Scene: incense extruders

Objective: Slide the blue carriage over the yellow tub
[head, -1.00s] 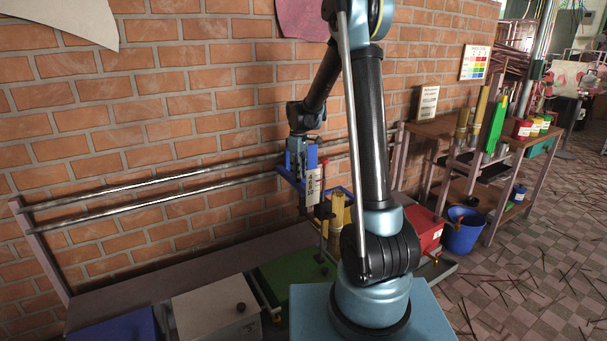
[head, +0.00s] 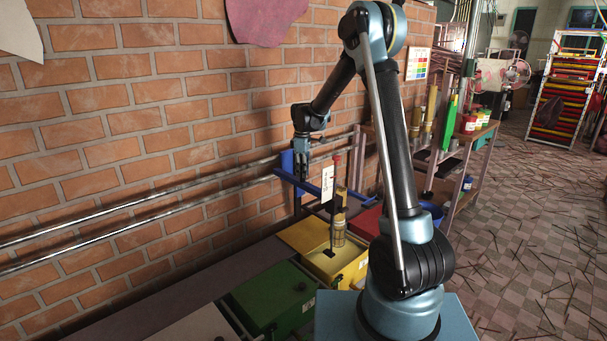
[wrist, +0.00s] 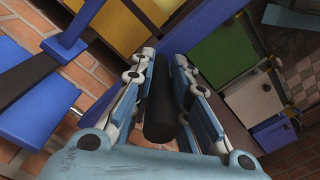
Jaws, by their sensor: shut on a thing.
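The blue carriage (head: 318,184) hangs on two metal wall rails, with a white label plate, a dark upright rod and a brass cylinder (head: 339,231). The yellow tub (head: 345,266) stands below, with a dark opening in its top. In the head view the brass cylinder overlaps the tub's right part; exact alignment is unclear. My gripper (head: 302,166) is at the carriage's left rear. In the wrist view, my gripper (wrist: 166,85) is shut on a black cylindrical handle (wrist: 161,112). Blue carriage parts (wrist: 65,45) and the yellow tub (wrist: 120,18) show there too.
The green tub (head: 272,298) is left of the yellow one, and a red tub (head: 366,222) is behind it to the right. The rails (head: 140,215) run bare to the left along the brick wall. A wooden shelf (head: 455,165) stands farther right.

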